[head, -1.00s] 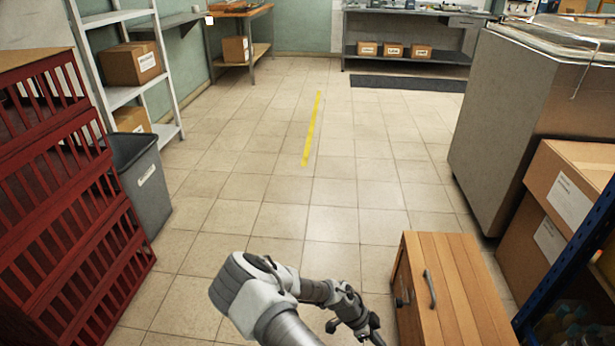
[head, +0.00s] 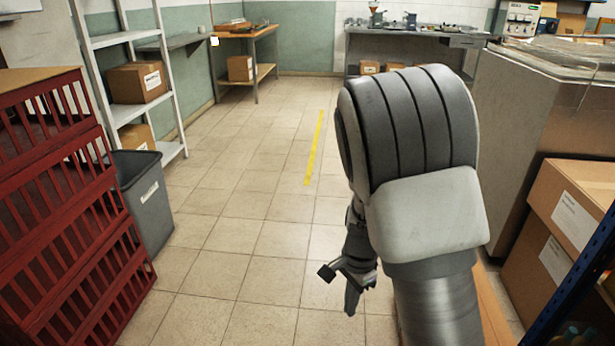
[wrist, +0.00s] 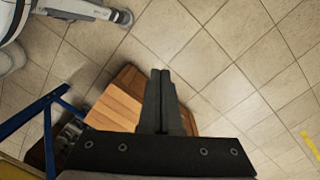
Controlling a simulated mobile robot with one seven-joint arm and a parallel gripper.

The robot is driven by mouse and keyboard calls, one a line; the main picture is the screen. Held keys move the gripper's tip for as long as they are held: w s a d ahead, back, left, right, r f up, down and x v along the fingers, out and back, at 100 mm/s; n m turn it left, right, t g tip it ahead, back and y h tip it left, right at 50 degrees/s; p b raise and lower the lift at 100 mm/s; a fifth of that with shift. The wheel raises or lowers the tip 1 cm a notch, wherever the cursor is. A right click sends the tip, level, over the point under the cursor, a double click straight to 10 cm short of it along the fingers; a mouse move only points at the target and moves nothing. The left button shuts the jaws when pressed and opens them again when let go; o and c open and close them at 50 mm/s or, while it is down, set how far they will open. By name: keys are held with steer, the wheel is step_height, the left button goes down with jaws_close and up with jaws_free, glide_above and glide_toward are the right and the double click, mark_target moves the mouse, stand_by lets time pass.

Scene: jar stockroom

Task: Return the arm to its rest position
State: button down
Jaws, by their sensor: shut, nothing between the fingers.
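My arm stands raised and bent in the head view, with its large grey elbow filling the right of centre. My gripper (head: 353,306) hangs below and left of the elbow, pointing down over the tiled floor. In the wrist view the two dark fingers of my gripper (wrist: 160,73) lie together with nothing between them. A wooden chest (wrist: 117,98) shows below and beside the fingers in that view. In the head view my arm hides most of the chest (head: 492,312).
Stacked red crates (head: 62,215) and a grey bin (head: 143,200) stand at the left. Cardboard boxes (head: 568,213), a blue rack post (head: 572,285) and a large grey cabinet (head: 510,150) stand at the right. The floor (head: 240,235) ahead is clear, with a yellow line (head: 315,148).

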steer(key=s+d+r+n+t+y, duration=0.1)
steer(key=s+r+n+t, duration=0.35)
steer(key=r, duration=1.25)
steer(key=s+d+r+n+t+h, duration=0.1)
steer(key=s+d+r+n, duration=0.1)
steer(key=s+r+n, duration=0.3)
steer(key=s+d+r+n+t+h, duration=0.1)
steer(key=s+d+r+n, duration=0.15)
steer(key=s, duration=0.45)
step_height(320, 180, up, 26)
steer(key=p, duration=2.6)
steer(key=shift+s+a, duration=0.15)
steer(key=shift+a, duration=0.2)
steer(key=shift+d, duration=0.1)
